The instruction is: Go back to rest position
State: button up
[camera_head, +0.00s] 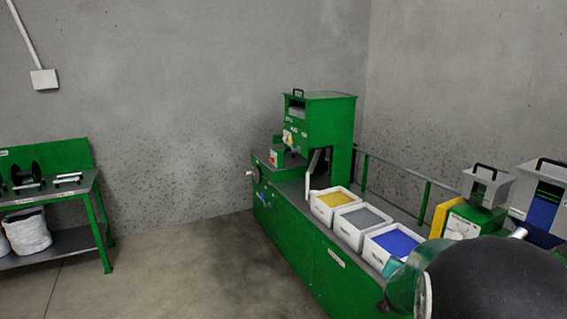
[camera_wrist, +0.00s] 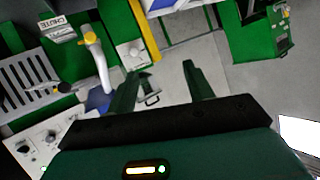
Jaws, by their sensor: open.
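My gripper (camera_wrist: 160,85) shows in the wrist view with its two dark green fingers apart and nothing between them. It points down over grey floor and the edge of green machinery. In the head view a large dark rounded part of my own arm fills the lower right corner, and the gripper's fingers cannot be made out there. A blue cable is not clearly seen in either view.
A green machine bench (camera_head: 300,250) carries bins of yellow (camera_head: 331,200), grey (camera_head: 363,217) and blue (camera_head: 397,242) material. A green workbench (camera_head: 100,215) with spools stands at left. The floor (camera_head: 180,265) between them is clear. A chute (camera_wrist: 100,65) with a yellow handle is left of my gripper.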

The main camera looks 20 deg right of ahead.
jog(key=s+a+r+n+y, duration=0.1)
jog(key=a+r+n+y, duration=0.25)
jog(key=a, duration=0.85)
jog(key=s+a+r+n+y, duration=0.25)
jog(key=a+y, duration=0.25)
jog(key=a, duration=0.7)
jog(key=s+a+r+n+g+y, duration=0.1)
jog(key=s+a+n+g, duration=0.2)
jog(key=s+a, duration=0.8)
jog(key=s+n, duration=0.2)
jog(key=s, duration=0.1)
jog(key=shift+s+r+n+g, duration=0.25)
jog(key=shift+r+n+g, duration=0.05)
jog(key=shift+r, duration=0.05)
jog(key=shift+a, duration=0.1)
